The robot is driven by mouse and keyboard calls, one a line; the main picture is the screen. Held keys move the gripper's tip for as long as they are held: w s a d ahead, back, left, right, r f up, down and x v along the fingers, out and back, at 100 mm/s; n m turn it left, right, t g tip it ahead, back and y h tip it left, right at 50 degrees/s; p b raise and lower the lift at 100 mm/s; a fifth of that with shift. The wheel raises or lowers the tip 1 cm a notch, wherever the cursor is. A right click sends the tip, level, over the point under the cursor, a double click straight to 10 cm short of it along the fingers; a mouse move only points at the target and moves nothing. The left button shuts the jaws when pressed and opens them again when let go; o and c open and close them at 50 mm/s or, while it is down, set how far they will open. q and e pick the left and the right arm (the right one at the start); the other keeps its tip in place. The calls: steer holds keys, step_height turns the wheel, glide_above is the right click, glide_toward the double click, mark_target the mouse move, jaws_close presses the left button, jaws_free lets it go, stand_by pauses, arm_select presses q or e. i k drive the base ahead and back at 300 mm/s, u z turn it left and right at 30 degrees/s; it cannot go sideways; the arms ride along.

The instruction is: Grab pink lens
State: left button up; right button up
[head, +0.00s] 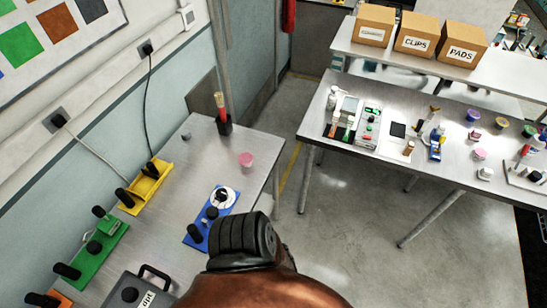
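A small pink round piece (246,159), which looks like a pink lens or cap, stands on the left metal table near its right edge. On the right table there are more small round pieces with pink on them, one pink and purple (473,116) and one pale pink (480,154). I cannot tell for sure which is a lens. Neither of my grippers is in view. A large black and brown shape at the bottom centre hides part of the left table.
On the left table stand a blue module (204,228) with a white disc, a yellow module (145,188), a green module (88,252) and a black holder with a red-handled brush (222,115). Cardboard boxes (414,44) stand on the shelf behind the right table. Open floor (350,220) separates the tables.

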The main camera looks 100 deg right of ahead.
mark_target(245, 158)
steer(key=z, duration=2.15)
